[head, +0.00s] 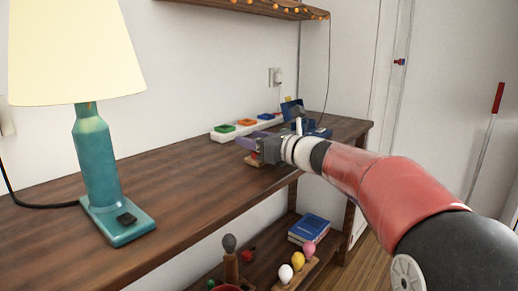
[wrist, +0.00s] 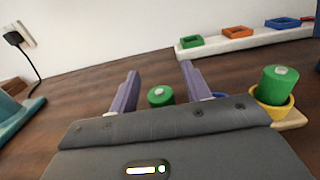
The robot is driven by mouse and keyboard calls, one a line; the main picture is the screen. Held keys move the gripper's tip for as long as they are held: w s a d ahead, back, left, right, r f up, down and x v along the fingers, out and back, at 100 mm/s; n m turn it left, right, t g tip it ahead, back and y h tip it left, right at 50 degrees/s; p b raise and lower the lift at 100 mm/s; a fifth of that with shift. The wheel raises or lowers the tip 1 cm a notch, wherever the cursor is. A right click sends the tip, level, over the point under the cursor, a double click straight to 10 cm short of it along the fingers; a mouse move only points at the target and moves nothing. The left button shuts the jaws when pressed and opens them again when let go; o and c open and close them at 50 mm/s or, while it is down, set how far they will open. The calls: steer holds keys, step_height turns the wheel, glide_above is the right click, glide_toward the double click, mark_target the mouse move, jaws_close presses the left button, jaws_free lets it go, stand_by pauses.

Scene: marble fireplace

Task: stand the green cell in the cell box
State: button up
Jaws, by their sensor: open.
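My gripper (head: 247,143) is open over the shelf top in the head view. In the wrist view its two purple fingers (wrist: 158,78) stand apart. A green cylinder with a pale top (wrist: 160,95) shows between them; I cannot tell how far beyond the fingers it is, and the gripper body hides its lower part. A second green cylinder (wrist: 280,84) stands in a yellow cup (wrist: 272,109) at the right. I cannot tell which is the green cell. A blue case with a raised lid (head: 292,112), possibly the cell box, stands behind my wrist in the head view.
A white strip (wrist: 245,41) with green, orange and blue square frames lies along the wall. A teal lamp (head: 97,165) stands at left, with bare wood (head: 175,172) between it and my gripper. A lower shelf holds a blue book (head: 309,228) and small items.

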jaws_close()
steer(key=shift+r, duration=0.1)
